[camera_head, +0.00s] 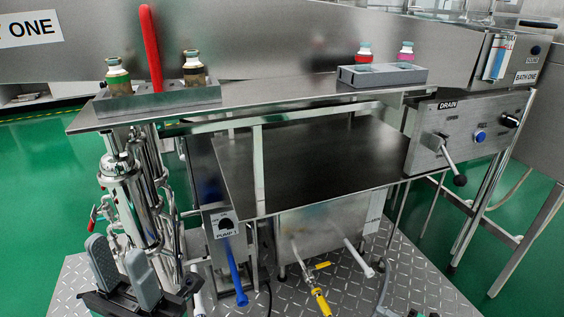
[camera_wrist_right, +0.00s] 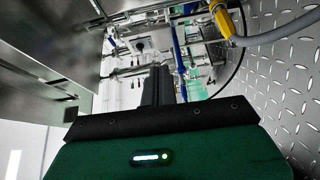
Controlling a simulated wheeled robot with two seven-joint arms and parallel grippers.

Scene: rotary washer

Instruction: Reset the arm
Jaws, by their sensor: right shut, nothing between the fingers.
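My left gripper (camera_head: 116,252) is at the lower left of the head view. Its two grey fingers point up and stand apart with nothing between them, in front of the steel pipework. My right gripper (camera_wrist_right: 158,72) shows in the right wrist view with its dark fingers together and nothing held. It points toward the pipes and the blue hose under the washer. A small dark part at the bottom edge of the head view may belong to my right arm, but I cannot tell.
The steel washer bench (camera_head: 300,90) carries a left holder (camera_head: 150,104) and a right holder (camera_head: 385,76) with bottles. A drain panel (camera_head: 470,135) with a lever is at the right. A blue-handled pump valve (camera_head: 234,275) and a yellow-handled valve (camera_head: 320,298) stick out low in front.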

